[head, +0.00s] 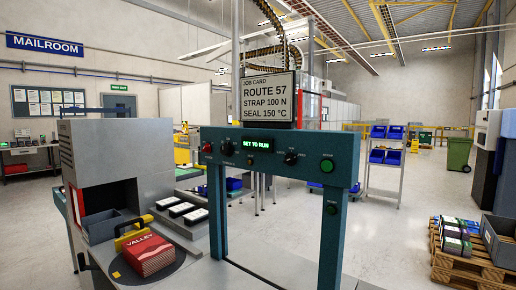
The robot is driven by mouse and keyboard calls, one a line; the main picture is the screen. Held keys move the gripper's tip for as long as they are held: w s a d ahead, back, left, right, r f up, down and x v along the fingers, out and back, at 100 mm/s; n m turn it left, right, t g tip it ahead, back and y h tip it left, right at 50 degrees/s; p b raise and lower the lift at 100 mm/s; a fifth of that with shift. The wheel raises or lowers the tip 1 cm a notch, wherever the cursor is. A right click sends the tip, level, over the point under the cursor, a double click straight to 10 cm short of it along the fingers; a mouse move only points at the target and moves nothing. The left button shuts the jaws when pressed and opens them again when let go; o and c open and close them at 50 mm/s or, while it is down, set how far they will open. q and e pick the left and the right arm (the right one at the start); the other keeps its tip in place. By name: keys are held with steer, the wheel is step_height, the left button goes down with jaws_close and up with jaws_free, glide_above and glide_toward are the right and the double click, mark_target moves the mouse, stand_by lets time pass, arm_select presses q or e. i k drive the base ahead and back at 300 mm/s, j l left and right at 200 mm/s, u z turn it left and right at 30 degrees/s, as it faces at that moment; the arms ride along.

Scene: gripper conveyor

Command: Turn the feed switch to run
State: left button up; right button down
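A teal machine frame (215,185) stands in the middle of the head view, with a control panel across its top beam. The panel has a red button (207,148), a black knob (228,148), a display (259,144) with green text that seems to read "SET TO RUN", a second black knob (291,158) and a green button (327,165). The labels by the knobs are too small to read, so I cannot tell which is the feed switch or its setting. Neither gripper shows clearly in this view.
A job card (268,88) stands above the panel. At left are a grey machine (110,150), a grey bin (103,226), a red "VALLEY" bundle (148,258) on a dark disc, and a yellow-handled item (132,237). A loaded pallet (465,270) is at right. Floor between is clear.

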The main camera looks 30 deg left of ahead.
mark_target(290, 160)
steer(key=u, duration=1.05)
